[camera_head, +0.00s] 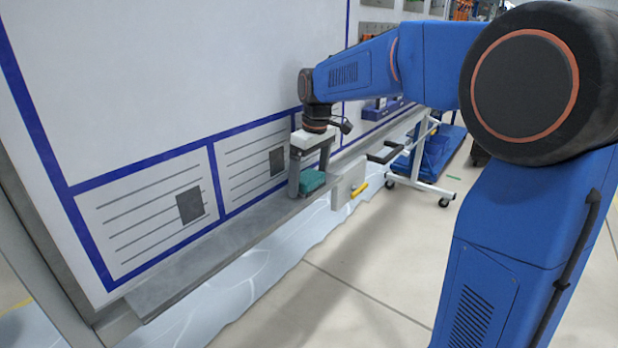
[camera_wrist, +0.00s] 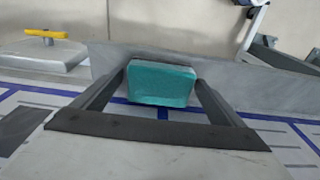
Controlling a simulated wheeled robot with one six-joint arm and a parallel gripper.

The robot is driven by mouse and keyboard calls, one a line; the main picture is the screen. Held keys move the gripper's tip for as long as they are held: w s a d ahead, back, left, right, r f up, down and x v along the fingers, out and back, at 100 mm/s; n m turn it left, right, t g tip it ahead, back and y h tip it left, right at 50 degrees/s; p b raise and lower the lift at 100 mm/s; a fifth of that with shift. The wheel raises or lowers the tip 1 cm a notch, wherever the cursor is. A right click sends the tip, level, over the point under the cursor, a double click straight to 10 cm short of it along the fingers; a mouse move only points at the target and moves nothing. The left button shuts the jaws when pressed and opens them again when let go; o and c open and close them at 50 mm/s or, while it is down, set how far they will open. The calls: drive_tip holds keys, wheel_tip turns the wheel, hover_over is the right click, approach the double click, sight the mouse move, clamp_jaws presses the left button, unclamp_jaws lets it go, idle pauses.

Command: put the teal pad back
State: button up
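The teal pad (camera_wrist: 161,86) is a small block with a pale far edge, between the two fingers of my gripper (camera_wrist: 162,78) in the wrist view. The fingers are well apart and their tips lie close against the pad's left and right sides. I cannot tell whether they press on it. In the head view the pad (camera_head: 312,181) shows beside the fingers of my gripper (camera_head: 308,178), at the grey ledge (camera_head: 215,240) below the whiteboard. I cannot tell whether it rests on the ledge or is slightly above it.
The whiteboard (camera_head: 180,80) with blue lines rises behind the ledge. A pale box with a yellow handle (camera_head: 358,189) is just right of my gripper; the yellow handle (camera_wrist: 46,34) shows in the wrist view. A wheeled cart (camera_head: 420,165) stands farther right. The ledge's near part is bare.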

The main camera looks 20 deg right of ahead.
sight(313, 177)
wheel_tip(313, 177, up, 12)
drive_tip(key=s, duration=0.1)
drive_tip(key=shift+s+d, duration=0.15)
drive_tip(key=shift+d, duration=0.3)
drive_tip(key=s+d+f+m+t, duration=0.1)
drive_tip(key=s+d+f+m, duration=0.1)
drive_tip(key=s+f, duration=0.4)
drive_tip(key=s+d+f+m+t, duration=0.1)
drive_tip(key=s+f, duration=0.5)
drive_tip(key=s, duration=0.9)
drive_tip(key=s+d+f+m+t, duration=0.1)
drive_tip(key=s+d+f+m, duration=0.2)
drive_tip(key=s+f, duration=0.3)
drive_tip(key=s+m, duration=0.1)
drive_tip(key=s, duration=0.4)
drive_tip(key=shift+f+t+h, duration=0.3)
drive_tip(key=shift+h, duration=0.1)
